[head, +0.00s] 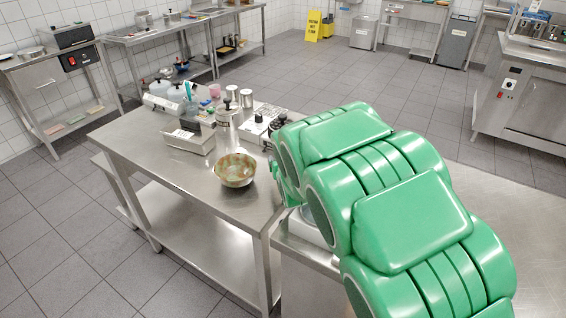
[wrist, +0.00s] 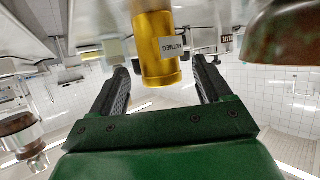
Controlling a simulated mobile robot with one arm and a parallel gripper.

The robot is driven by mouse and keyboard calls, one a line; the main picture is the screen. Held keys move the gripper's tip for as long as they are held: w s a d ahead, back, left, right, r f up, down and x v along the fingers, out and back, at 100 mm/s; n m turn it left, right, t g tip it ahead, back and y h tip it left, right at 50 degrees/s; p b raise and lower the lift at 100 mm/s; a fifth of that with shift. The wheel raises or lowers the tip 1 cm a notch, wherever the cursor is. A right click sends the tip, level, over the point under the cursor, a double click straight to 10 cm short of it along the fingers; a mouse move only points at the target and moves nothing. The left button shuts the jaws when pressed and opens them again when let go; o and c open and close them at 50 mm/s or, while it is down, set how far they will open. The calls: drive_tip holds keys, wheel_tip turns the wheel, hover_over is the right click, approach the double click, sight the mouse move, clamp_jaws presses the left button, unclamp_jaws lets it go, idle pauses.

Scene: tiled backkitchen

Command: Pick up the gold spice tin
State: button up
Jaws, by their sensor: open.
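The gold spice tin (wrist: 158,45) shows in the wrist view, with a white label reading "NUTMEG". My gripper (wrist: 161,66) is open, with one dark finger on each side of the tin's lower end in the picture. Gaps show between the fingers and the tin, and I cannot tell how far the tin reaches in depth between them. In the head view I cannot make out the tin or the gripper; my green arm covers that part of the steel table (head: 160,187).
A brown-green bowl (head: 235,171) stands on the table, left of my arm; it also shows close by in the wrist view (wrist: 288,40). The table's front left is clear.

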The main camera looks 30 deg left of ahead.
drive_tip(key=shift+x, duration=1.65)
drive_tip(key=c, duration=1)
drive_tip(key=shift+c, duration=0.2)
drive_tip(key=shift+r, duration=0.1)
drive_tip(key=shift+r, duration=0.6)
drive_tip(key=s+d+r, duration=0.9)
drive_tip(key=s+r, duration=0.1)
drive_tip(key=r, duration=0.1)
drive_tip(key=shift+s+d+r, duration=0.2)
drive_tip(key=shift+r, duration=0.2)
